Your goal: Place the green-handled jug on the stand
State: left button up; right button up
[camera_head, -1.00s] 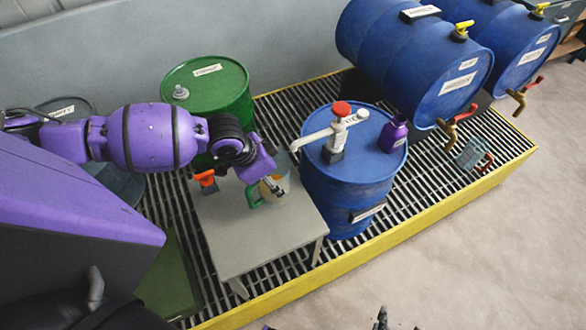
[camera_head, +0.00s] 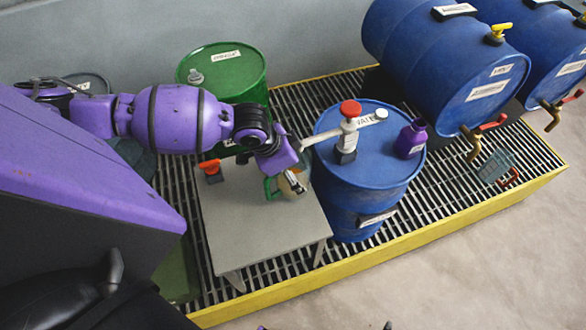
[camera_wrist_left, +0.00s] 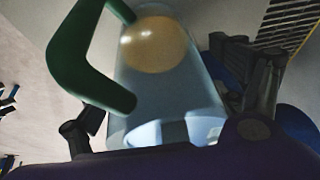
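The green-handled jug (camera_head: 292,183) is clear, with a tan patch inside, at the right part of the grey table (camera_head: 240,225). In the left wrist view the jug (camera_wrist_left: 170,85) fills the middle, its green handle (camera_wrist_left: 75,60) to the left. My left gripper (camera_head: 291,181) has its fingers on both sides of the jug and looks shut on it. I cannot tell whether the jug's base touches the table. Only small dark tips of my right gripper (camera_head: 387,325) show at the bottom edge.
An orange-handled item (camera_head: 210,168) stands on the table's back left. A blue drum (camera_head: 350,190) with a pump (camera_head: 348,130) and purple bottle (camera_head: 411,138) stands close right. A green drum (camera_head: 225,75) is behind. Lying blue drums (camera_head: 440,60) with taps are at right.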

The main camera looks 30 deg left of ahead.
pick_arm(q)
jog(key=p+v, duration=0.1)
jog(key=v, duration=1)
jog(key=shift+r, duration=0.4)
jog(key=shift+s+a+r, duration=0.1)
jog(key=shift+s+r, duration=0.05)
jog(key=shift+r, duration=0.05)
jog(key=shift+a, duration=0.1)
